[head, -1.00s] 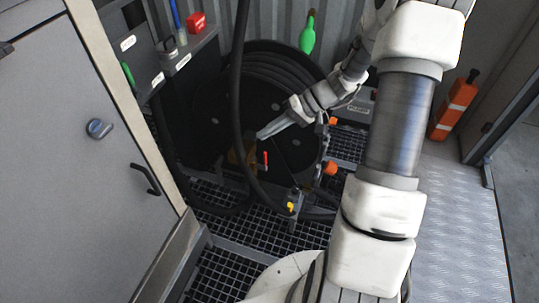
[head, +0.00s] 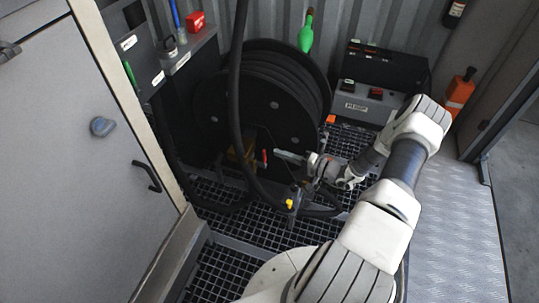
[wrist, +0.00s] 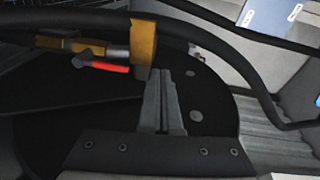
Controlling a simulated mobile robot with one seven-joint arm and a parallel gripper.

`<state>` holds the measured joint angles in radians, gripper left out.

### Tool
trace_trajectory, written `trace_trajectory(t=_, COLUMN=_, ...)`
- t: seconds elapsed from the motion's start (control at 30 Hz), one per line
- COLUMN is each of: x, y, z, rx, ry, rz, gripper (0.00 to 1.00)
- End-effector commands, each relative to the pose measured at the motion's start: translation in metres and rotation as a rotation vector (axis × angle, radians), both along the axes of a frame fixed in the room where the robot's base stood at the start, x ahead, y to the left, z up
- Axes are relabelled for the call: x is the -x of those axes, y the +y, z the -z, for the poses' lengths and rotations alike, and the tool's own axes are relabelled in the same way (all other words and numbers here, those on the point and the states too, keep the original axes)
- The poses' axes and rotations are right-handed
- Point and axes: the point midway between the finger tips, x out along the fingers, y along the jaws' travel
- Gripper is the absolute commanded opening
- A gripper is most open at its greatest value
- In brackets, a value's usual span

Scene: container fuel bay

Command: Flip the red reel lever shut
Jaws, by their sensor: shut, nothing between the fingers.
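The small red reel lever (head: 265,157) stands at the lower front of the black hose reel (head: 277,88) in the head view. In the wrist view the red lever (wrist: 106,67) lies left of my fingers, beside a brass fitting (wrist: 143,42). My gripper (head: 279,153) is just right of the lever in the head view, pointing left, with a small gap seen between them. In the wrist view the fingers of my gripper (wrist: 161,73) are together and empty, their tips close to the brass fitting. Whether they touch it is unclear.
A thick black hose (head: 236,100) hangs in front of the reel on the left. A yellow-handled valve (head: 290,204) stands below the lever. A grey pump box (head: 366,102) is behind my arm. Grating (head: 255,228) covers the floor.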

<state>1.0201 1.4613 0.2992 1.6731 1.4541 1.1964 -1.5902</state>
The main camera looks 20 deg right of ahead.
Motion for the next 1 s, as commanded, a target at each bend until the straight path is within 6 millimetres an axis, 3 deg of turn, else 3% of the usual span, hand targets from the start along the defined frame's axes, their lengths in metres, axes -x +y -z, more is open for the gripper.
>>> trace_trajectory(t=0.2, x=0.008, y=-0.021, z=0.047, rx=-0.065, ry=-0.028, rz=0.210, gripper=0.00)
trace_trajectory(t=0.4, x=0.016, y=-0.033, z=0.076, rx=-0.090, ry=-0.039, rz=0.345, gripper=0.00)
trace_trajectory(t=0.6, x=0.019, y=-0.037, z=0.087, rx=-0.096, ry=-0.040, rz=0.398, gripper=0.00)
trace_trajectory(t=1.0, x=0.019, y=-0.037, z=0.088, rx=-0.096, ry=-0.040, rz=0.400, gripper=0.00)
